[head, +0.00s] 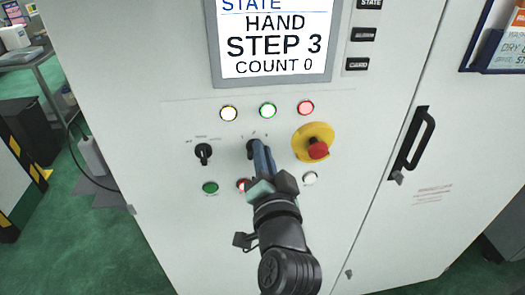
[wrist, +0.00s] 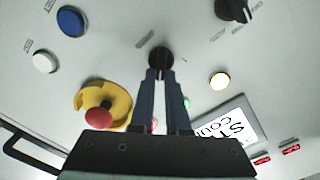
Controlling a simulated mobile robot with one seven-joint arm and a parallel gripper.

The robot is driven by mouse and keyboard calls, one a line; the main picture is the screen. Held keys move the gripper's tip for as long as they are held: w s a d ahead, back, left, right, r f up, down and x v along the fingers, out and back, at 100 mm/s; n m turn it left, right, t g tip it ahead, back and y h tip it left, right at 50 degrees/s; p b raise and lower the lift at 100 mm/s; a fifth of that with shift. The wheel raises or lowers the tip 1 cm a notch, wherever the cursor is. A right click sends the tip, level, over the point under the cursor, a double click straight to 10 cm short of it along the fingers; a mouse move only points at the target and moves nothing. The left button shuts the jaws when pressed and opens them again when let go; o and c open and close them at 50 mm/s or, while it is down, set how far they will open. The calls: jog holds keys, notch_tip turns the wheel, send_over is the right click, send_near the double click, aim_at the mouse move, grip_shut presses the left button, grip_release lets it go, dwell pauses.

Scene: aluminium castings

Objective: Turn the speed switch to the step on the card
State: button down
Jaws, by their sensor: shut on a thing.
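The speed switch is a small black rotary knob (head: 251,149) in the middle of the pale cabinet panel. It also shows in the wrist view (wrist: 160,58), above the fingertips. My gripper (head: 261,150) reaches it from the lower right, its two dark fingers (wrist: 163,78) shut on the knob. The fingers hide much of it, and its step marks are too small to read. The display (head: 275,40) reads HAND, STEP 3, COUNT 0. A printed sheet (head: 506,45) at the top right edge is cut off; I cannot tell whether it is the card.
A second black switch (head: 203,153) is to the left. A red emergency stop on a yellow base (head: 316,148) is close on the right. Lamps (head: 267,110) run above and push buttons (head: 210,187) below. A black door handle (head: 412,145) stands out further right.

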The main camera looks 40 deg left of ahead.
jog(key=shift+f, duration=0.1)
jog(key=c, duration=0.9)
grip_release()
jog(key=b+v, duration=0.4)
jog(key=v, duration=0.9)
